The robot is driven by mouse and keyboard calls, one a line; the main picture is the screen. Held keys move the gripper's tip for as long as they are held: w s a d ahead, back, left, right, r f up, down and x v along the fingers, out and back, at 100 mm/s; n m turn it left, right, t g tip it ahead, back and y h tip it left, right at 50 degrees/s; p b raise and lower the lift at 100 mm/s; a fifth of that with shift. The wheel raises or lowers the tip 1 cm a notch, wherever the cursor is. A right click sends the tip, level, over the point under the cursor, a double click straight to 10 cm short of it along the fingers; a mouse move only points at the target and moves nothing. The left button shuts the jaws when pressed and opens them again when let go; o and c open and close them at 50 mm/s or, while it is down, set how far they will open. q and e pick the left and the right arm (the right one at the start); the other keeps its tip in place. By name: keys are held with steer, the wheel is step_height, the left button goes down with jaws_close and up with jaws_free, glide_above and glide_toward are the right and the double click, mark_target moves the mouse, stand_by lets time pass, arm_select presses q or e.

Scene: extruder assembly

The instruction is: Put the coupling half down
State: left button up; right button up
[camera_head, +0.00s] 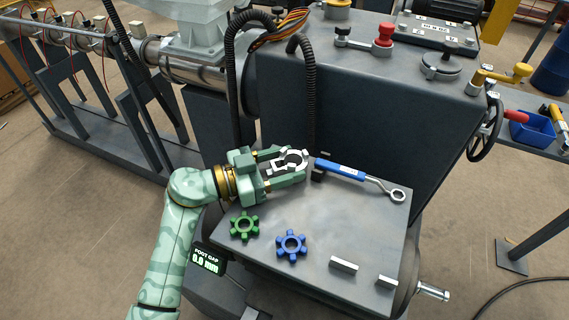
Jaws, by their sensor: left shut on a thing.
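The coupling half (292,158) is a small silver ring-like metal part with jaws, near the back left of the grey metal plate. My left gripper (287,165), green and reaching in from the left, is shut on it. The fingers hide part of its sides. I cannot tell whether its underside touches the plate (345,225) or hangs just above it. My right gripper is not in view.
A green star-shaped spider (244,226) and a blue one (291,244) lie at the plate's front left. A blue-handled wrench (342,170) lies along the back edge, beside the gripper. Two metal bars (343,264) lie at the front. The plate's middle is clear. The machine housing (370,110) rises behind.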

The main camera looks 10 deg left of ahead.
arm_select(q)
steer(key=shift+f, duration=0.15)
steer(key=shift+s+f, duration=0.25)
steer(key=shift+f, duration=0.3)
steer(key=o, duration=1)
steer(key=shift+f, duration=0.15)
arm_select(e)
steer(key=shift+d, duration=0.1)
arm_select(q)
steer(key=shift+w+r, duration=0.1)
steer(key=shift+r, duration=0.2)
steer(key=p+v, duration=0.1)
steer(key=v, duration=0.2)
steer(key=p+v, duration=0.1)
steer(key=v, duration=0.3)
steer(key=r+p+v, duration=0.1)
steer(key=v, duration=0.3)
steer(key=shift+a, duration=0.15)
steer(key=shift+s+a, duration=0.25)
steer(key=shift+a, duration=0.05)
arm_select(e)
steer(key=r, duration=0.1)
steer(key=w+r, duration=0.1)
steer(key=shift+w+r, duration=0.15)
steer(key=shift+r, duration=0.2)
